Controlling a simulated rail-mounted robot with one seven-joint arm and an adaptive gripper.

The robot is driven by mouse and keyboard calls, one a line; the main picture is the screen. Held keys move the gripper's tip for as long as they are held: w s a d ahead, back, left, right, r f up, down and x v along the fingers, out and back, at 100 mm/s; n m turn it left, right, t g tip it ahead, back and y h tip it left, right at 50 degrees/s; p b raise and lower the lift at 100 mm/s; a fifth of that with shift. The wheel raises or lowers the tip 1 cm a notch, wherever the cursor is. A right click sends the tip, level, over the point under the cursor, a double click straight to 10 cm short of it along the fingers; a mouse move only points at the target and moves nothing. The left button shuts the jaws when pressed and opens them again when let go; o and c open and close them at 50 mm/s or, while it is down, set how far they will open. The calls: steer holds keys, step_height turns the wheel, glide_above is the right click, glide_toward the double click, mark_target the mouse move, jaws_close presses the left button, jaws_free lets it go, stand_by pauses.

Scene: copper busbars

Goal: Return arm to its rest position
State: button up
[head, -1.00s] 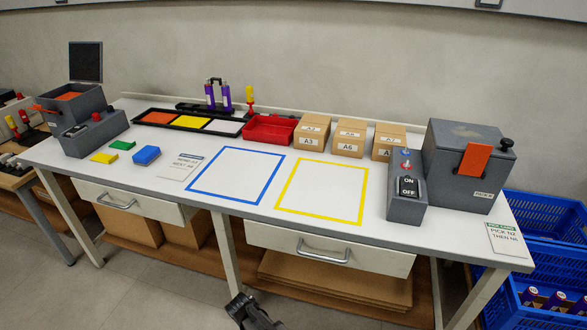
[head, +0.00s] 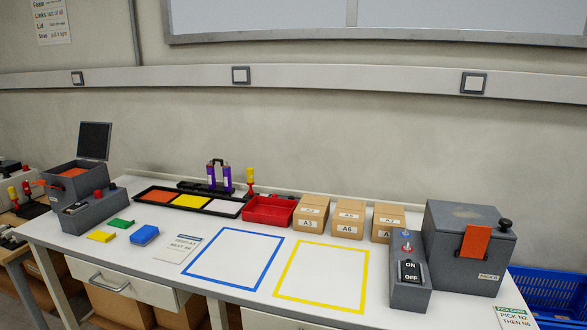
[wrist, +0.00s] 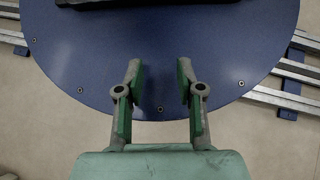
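My gripper (wrist: 160,88) shows in the wrist view with its two green-padded fingers apart and nothing between them. Below it is a round dark blue plate (wrist: 230,60) with small bolts near its edge. The gripper is not in the head view now. In the head view, the white workbench (head: 215,285) stands clear of my arm.
The bench carries a blue square outline (head: 190,273), a yellow square outline (head: 365,280), a red tray (head: 268,212), cardboard boxes (head: 348,218) and grey machines at the left (head: 85,205) and right (head: 465,255). Metal rails (wrist: 285,98) lie beside the round plate.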

steer(key=w+r+t+p, duration=0.2)
steer(key=w+r+p, duration=0.2)
steer(key=r+p, duration=1.1)
steer(key=shift+r+t+p, duration=0.15)
steer(key=shift+t+p, duration=0.25)
steer(key=shift+p, duration=0.75)
steer(key=shift+d, duration=0.1)
